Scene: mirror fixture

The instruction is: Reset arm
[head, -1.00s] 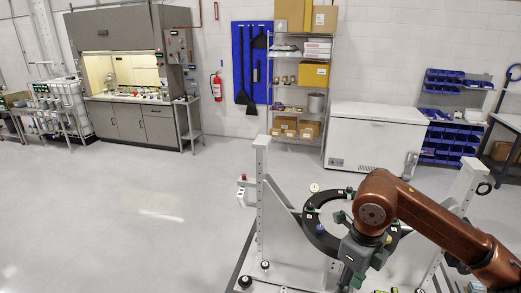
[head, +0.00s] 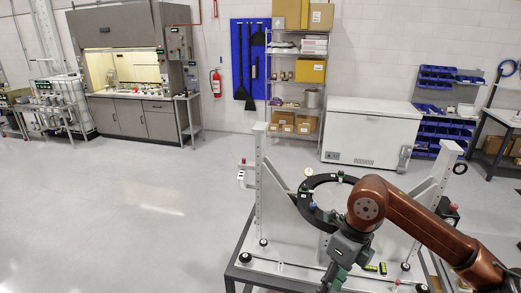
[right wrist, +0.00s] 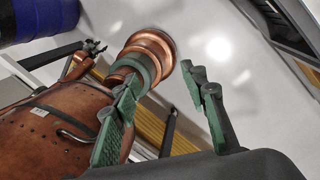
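My right arm (head: 415,220) is copper-coloured and reaches in from the right in the head view, bent over the fixture. Its grey and green gripper (head: 336,277) points down near the bottom edge. In the right wrist view the two green-padded fingers of the right gripper (right wrist: 165,112) stand wide apart with nothing held between them. The mirror fixture has a black ring (head: 318,213) on a pale base between two white uprights. My arm hides part of the ring's right side. My left gripper is not in the head view, and I cannot identify it in the wrist view.
The fixture's dark table frame (head: 240,250) is close below my arm, with white uprights left (head: 259,185) and right (head: 436,185). A white freezer (head: 370,135), shelving (head: 297,90) and a fume hood (head: 125,80) stand at the back. Open floor (head: 130,220) lies to the left.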

